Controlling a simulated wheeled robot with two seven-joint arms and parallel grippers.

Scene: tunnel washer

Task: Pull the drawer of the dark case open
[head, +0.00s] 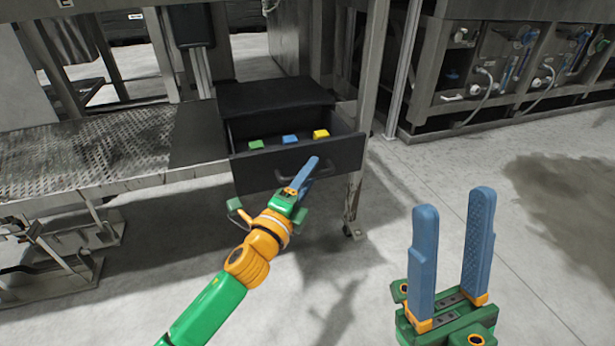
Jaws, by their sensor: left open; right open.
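The dark case (275,95) stands at the end of the metal platform, in the upper middle of the head view. Its drawer (252,172) is pulled out towards me, with several small coloured blocks inside: a green block (256,144), a blue block (290,139) and a yellow block (321,134). The drawer's dark handle (318,172) is on its front. My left gripper (307,170) is open at the handle; its blue fingers overlap the handle in the picture, and I cannot tell whether they touch it. My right gripper (453,206) is open and empty, well right of the drawer.
A metal tread platform (80,155) runs to the left of the case. A steel post (368,100) stands close to the drawer's right side. Machines with hoses (500,65) line the back right. The floor (400,180) at the front right is clear, with a dark stain.

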